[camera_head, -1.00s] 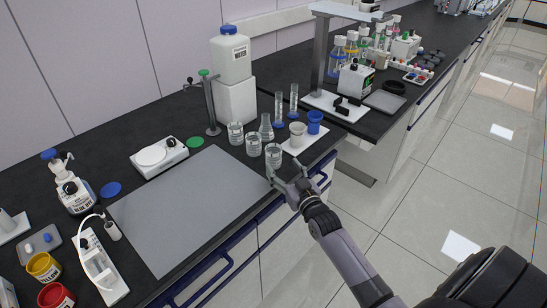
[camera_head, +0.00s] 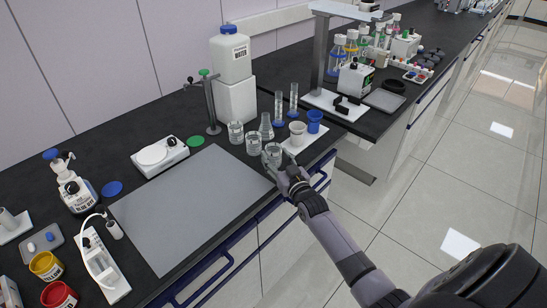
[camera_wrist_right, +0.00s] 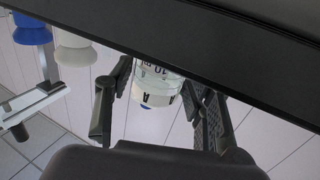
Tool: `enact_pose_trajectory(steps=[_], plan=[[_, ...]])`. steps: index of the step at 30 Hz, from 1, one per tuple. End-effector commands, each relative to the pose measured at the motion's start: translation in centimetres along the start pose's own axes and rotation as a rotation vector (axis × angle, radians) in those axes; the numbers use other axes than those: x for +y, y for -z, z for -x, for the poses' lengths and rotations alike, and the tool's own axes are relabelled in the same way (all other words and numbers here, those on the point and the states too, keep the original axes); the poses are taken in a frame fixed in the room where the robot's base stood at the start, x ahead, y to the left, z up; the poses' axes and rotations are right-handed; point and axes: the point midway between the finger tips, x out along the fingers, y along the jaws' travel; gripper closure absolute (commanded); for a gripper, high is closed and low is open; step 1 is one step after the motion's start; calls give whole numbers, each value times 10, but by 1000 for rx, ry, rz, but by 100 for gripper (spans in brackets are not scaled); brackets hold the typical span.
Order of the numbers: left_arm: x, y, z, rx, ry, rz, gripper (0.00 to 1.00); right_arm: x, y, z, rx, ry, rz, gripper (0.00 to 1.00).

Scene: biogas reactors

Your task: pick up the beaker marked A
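Several clear glass beakers stand near the right front of the bench. The front one (camera_head: 273,155) is partly hidden by my right gripper (camera_head: 279,162), whose fingers reach towards it from the bench's front edge. In the right wrist view, which looks upside down, a beaker (camera_wrist_right: 155,88) with a dark letter A shows between the two fingers. The right gripper (camera_wrist_right: 160,108) is open there, with gaps between the fingers and the glass. The two other beakers (camera_head: 236,133) and (camera_head: 253,143) stand behind and to the left. My left gripper is not in view.
A conical flask (camera_head: 266,127) stands just behind the beakers. A white tray (camera_head: 318,142) with a white cup (camera_head: 297,133) and a blue cup (camera_head: 314,122) lies close to the right. A large grey mat (camera_head: 185,210) to the left is bare.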

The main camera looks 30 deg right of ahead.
Motion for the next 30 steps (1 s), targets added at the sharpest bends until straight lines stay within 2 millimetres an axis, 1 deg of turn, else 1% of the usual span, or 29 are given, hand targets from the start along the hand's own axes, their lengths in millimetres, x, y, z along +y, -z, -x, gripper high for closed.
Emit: enact_pose_trajectory(steps=[1, 2, 15, 25, 28, 30], plan=[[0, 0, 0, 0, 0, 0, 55, 0, 0, 0, 0, 0, 0, 57], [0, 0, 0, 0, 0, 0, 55, 0, 0, 0, 0, 0, 0, 59], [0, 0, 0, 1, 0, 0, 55, 0, 0, 0, 0, 0, 0, 88], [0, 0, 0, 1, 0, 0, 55, 0, 4, 0, 1, 0, 0, 88], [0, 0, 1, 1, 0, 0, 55, 0, 12, 0, 3, 0, -1, 88], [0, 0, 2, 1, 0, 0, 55, 0, 21, 0, 4, 0, -1, 88]])
